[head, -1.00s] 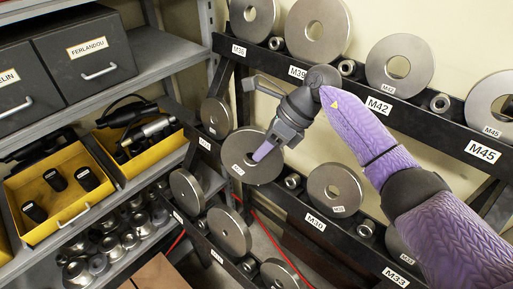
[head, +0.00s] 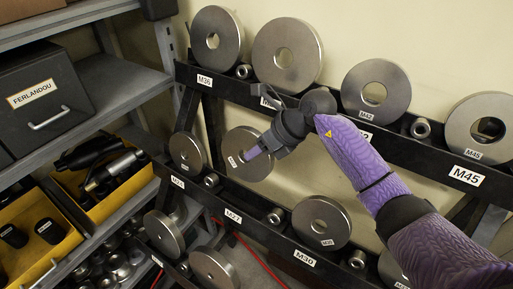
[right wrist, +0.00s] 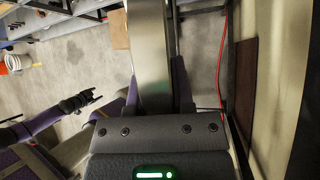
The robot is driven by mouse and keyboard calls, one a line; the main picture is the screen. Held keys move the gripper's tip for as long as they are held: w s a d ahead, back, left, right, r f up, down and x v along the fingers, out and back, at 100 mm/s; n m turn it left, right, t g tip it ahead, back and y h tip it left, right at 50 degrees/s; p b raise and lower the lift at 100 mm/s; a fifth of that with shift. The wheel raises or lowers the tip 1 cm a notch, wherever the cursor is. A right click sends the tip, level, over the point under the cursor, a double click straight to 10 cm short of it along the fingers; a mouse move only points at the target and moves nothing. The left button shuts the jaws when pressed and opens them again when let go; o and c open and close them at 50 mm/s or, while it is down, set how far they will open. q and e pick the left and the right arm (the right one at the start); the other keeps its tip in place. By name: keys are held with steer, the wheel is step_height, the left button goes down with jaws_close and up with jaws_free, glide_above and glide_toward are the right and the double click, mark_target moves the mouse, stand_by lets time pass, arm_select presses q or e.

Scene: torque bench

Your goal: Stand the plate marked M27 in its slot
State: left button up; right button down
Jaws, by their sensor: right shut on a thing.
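My right gripper (head: 256,152) is shut on a round steel plate (head: 235,141) with a centre hole and a small mark too small to read. The plate hangs tilted in front of the middle rail, above the M27 label (head: 233,215); its lower edge looks clear of the rail. Its depth from the slot is hard to judge. In the right wrist view the plate (right wrist: 152,50) shows edge-on between the purple fingers. My left gripper (right wrist: 88,98) shows small at the left of that view, away from the rack; its jaws are too small to judge.
The upper rail (head: 395,137) carries several larger plates. Shelves with a yellow bin (head: 45,245) stand at left.

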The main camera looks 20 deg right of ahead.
mark_target(253, 181)
steer(key=f+b, duration=0.1)
steer(key=f, duration=0.1)
steer(key=f+b, duration=0.2)
steer(key=a+f+b, duration=0.1)
steer(key=f, duration=0.2)
steer(key=shift+s+b, duration=0.3)
steer(key=shift+s, duration=0.1)
steer(key=shift+a+f+b, duration=0.15)
steer(key=shift+f+b, duration=0.3)
steer(key=shift+f, duration=0.2)
steer(key=shift+f, duration=0.15)
steer(key=shift+f, duration=0.15)
